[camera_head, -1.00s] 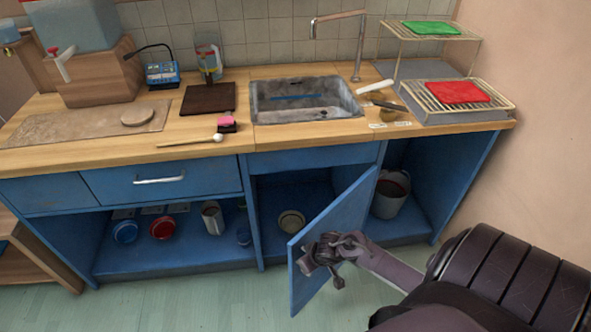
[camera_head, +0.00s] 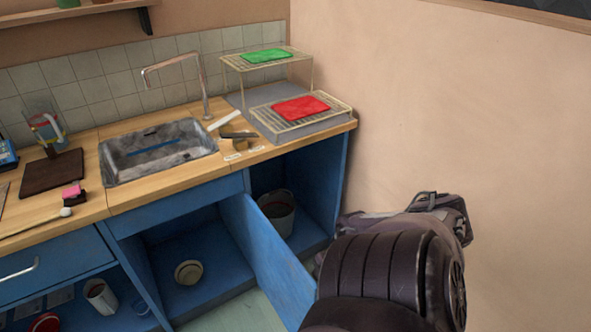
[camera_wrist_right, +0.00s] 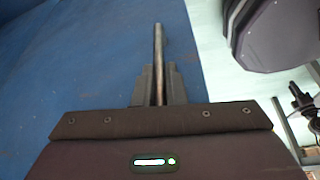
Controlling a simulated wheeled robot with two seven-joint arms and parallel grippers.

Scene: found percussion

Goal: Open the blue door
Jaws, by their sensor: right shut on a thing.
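The blue door (camera_head: 262,255) stands open, swung out from the cupboard bay under the sink, in the head view. Its lower outer part is hidden behind my right arm. In the right wrist view the door's blue face (camera_wrist_right: 90,70) fills the left and middle. My right gripper (camera_wrist_right: 158,90) is shut on the thin metal handle bar (camera_wrist_right: 158,45), whose end sticks out beyond the fingers. The right fingers are hidden in the head view. My left gripper is not in view.
The open bay (camera_head: 185,250) holds a round pale dish (camera_head: 188,272). A bucket (camera_head: 277,212) stands in the bay to its right. The sink (camera_head: 160,150) and rack with a red mat (camera_head: 300,107) are above. A bare wall (camera_head: 450,120) closes the right side.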

